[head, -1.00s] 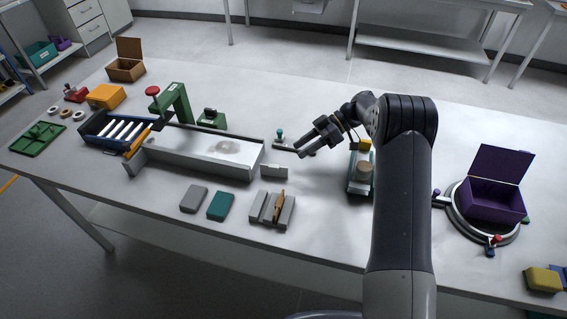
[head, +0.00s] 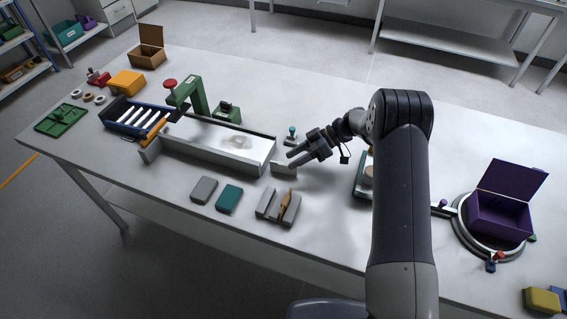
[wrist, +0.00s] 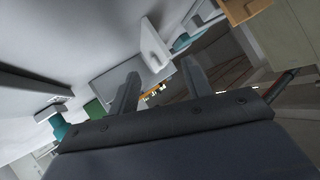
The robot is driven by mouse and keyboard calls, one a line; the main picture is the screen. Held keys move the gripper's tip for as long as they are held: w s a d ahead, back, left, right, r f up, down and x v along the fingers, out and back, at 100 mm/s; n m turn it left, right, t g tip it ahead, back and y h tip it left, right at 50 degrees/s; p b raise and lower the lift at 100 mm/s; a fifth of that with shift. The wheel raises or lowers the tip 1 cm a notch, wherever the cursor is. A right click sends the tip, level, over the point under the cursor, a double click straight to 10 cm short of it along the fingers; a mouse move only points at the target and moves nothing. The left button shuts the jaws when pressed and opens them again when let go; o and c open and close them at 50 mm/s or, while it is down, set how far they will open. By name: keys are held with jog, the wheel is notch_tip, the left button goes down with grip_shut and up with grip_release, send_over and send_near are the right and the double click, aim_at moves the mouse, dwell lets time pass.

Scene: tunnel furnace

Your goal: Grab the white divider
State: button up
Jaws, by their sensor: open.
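The white divider (head: 284,168) is a small pale upright plate at the right end of the long grey trough (head: 205,158) on the table. In the wrist view a white plate (wrist: 154,44), which looks like the divider, stands beyond the fingertips. My gripper (head: 291,159) is open and empty, just above and to the right of the divider in the head view. In the wrist view its two fingers (wrist: 160,72) are spread apart with nothing between them. I cannot tell the exact height of the fingers over the table.
A green press with a red knob (head: 190,98) stands behind the trough. A teal-topped stamp (head: 291,132) stands close behind my gripper. A grey slotted block (head: 268,203), a teal block (head: 229,198) and a grey block (head: 204,189) lie in front. A purple box (head: 500,215) is at right.

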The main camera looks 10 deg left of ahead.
aim_at(283, 168)
jog(key=shift+x, duration=1.1)
jog(key=shift+d, duration=0.1)
grip_shut()
